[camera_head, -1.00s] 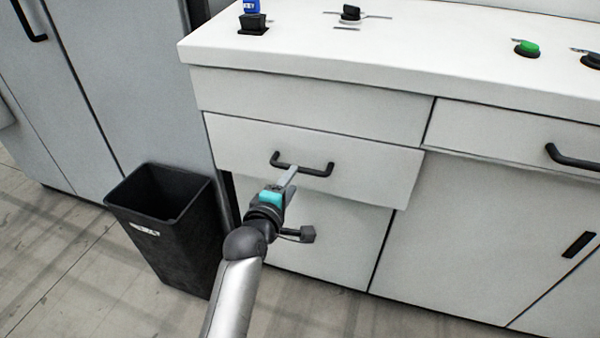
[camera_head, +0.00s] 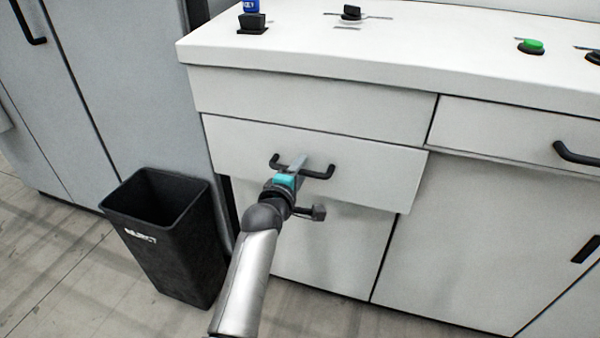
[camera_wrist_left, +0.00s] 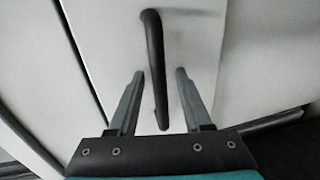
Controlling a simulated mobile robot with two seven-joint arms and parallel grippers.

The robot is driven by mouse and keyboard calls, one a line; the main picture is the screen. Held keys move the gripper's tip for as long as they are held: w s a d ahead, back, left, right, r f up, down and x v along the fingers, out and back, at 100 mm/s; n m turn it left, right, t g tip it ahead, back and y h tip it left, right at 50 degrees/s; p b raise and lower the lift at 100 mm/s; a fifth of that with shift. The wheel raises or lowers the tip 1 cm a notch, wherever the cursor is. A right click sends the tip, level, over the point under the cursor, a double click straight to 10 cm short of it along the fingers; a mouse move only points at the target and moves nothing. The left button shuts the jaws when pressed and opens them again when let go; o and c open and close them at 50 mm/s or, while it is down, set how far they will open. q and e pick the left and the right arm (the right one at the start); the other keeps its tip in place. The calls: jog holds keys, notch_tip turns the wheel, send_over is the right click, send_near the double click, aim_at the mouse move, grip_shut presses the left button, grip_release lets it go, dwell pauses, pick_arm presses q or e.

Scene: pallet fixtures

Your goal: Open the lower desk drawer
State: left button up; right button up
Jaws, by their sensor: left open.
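The lower drawer (camera_head: 235,155) is a white front below a plain upper panel in the white desk. Its front stands a little proud of the desk, with its lower right corner overhanging the cabinet face. Its black bar handle (camera_head: 318,174) also shows in the left wrist view (camera_wrist_left: 154,50). My left gripper (camera_head: 299,165) is at the handle's middle. In the left wrist view its two grey fingers (camera_wrist_left: 160,76) are open, one on either side of the bar. I cannot tell whether either finger touches it. My right gripper is not in view.
A black bin (camera_head: 170,245) stands on the floor left of the drawer, near my left arm. The desktop (camera_head: 420,62) carries a green button (camera_head: 531,46) and black knobs. Another drawer handle (camera_head: 577,154) is at the right. Grey cabinets (camera_head: 110,90) stand at the left.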

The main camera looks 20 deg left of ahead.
pick_arm(q)
grip_shut()
dwell(0.4)
dwell(1.0)
